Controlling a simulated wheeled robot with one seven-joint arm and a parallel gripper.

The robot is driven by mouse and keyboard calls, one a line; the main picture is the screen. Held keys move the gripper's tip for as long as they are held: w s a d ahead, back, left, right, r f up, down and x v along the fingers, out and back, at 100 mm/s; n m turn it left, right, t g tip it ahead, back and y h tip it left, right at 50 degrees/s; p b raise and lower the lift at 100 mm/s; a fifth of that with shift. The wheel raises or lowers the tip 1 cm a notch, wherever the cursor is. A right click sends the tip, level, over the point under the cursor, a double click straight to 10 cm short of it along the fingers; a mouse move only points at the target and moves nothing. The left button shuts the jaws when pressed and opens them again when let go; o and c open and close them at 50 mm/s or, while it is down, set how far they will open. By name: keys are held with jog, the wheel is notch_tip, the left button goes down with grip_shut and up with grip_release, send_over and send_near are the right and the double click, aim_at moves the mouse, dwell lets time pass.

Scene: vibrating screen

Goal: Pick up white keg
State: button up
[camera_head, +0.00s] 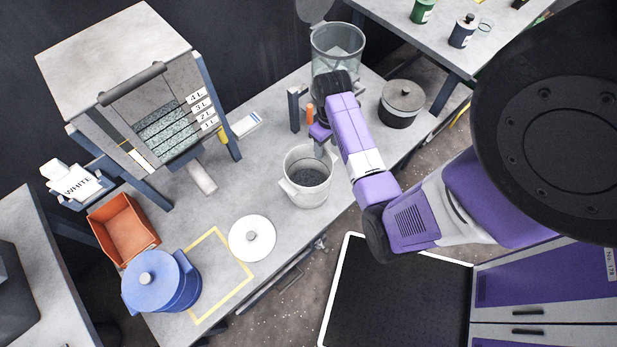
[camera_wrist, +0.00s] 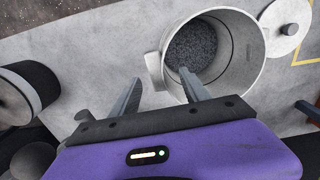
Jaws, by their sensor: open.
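The white keg (camera_head: 303,190) stands upright and open on the grey table, with dark grey granules inside. In the wrist view the keg (camera_wrist: 255,75) fills the upper right and one side handle faces my gripper. My gripper (camera_wrist: 160,90) is open, with one finger over the keg's rim side and the other outside it to the left. In the head view my gripper (camera_head: 318,140) is just behind the keg's far rim, partly hidden by the arm. A white lid (camera_head: 252,239) lies on the table at front left of the keg; it also shows in the wrist view (camera_wrist: 288,20).

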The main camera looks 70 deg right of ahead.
notch_tip(320, 180, down, 4)
jog(key=shift+s, duration=0.15)
grip_shut()
jog(key=shift+r, duration=0.1)
dwell(1.3)
